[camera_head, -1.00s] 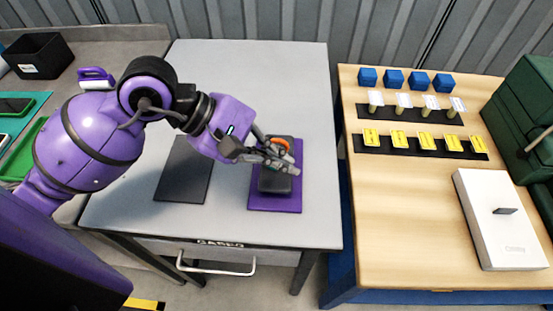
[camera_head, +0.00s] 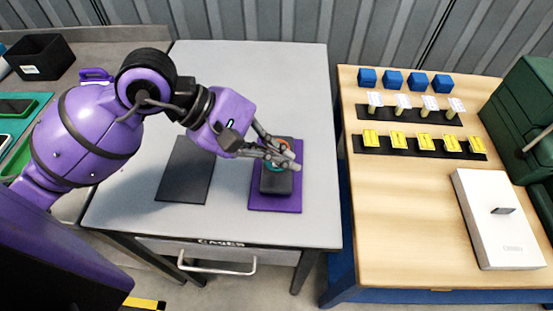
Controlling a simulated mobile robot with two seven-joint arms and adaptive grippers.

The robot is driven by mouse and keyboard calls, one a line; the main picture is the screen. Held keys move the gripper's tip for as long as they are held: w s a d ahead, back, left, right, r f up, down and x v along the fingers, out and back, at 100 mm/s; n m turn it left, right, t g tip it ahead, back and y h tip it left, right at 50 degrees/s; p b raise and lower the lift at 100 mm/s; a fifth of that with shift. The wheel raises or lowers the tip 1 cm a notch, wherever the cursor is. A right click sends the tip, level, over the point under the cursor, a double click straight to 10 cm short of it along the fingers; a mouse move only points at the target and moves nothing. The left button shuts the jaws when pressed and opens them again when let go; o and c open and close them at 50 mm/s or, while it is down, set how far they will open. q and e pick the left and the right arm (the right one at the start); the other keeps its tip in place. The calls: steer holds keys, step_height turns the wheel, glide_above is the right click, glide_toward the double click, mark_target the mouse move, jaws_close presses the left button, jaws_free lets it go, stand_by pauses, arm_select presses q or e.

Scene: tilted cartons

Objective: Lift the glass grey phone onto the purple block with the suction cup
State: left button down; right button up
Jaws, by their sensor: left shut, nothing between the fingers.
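A dark grey phone-like slab (camera_head: 277,185) lies on a flat purple block (camera_head: 289,204) on the grey table. A suction cup with orange and teal parts (camera_head: 271,168) is on the upper part of the slab, mostly hidden by my left gripper. My left gripper (camera_head: 291,162) is over the cup and its fingers look shut, with nothing seen between them. Whether the fingers touch the cup cannot be told. My right gripper is not in view.
A black mat (camera_head: 185,172) lies bare on the grey table (camera_head: 300,80), left of the purple block. The wooden table (camera_head: 400,220) at the right holds blue cubes (camera_head: 393,79), yellow pieces (camera_head: 399,140) and a white box (camera_head: 492,225). A drawer handle (camera_head: 217,269) is at the front.

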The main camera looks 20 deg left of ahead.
arm_select(q)
steer(key=shift+r, duration=0.1)
step_height(320, 180, up, 5)
steer(key=shift+f+p, duration=0.1)
steer(key=shift+p, duration=1)
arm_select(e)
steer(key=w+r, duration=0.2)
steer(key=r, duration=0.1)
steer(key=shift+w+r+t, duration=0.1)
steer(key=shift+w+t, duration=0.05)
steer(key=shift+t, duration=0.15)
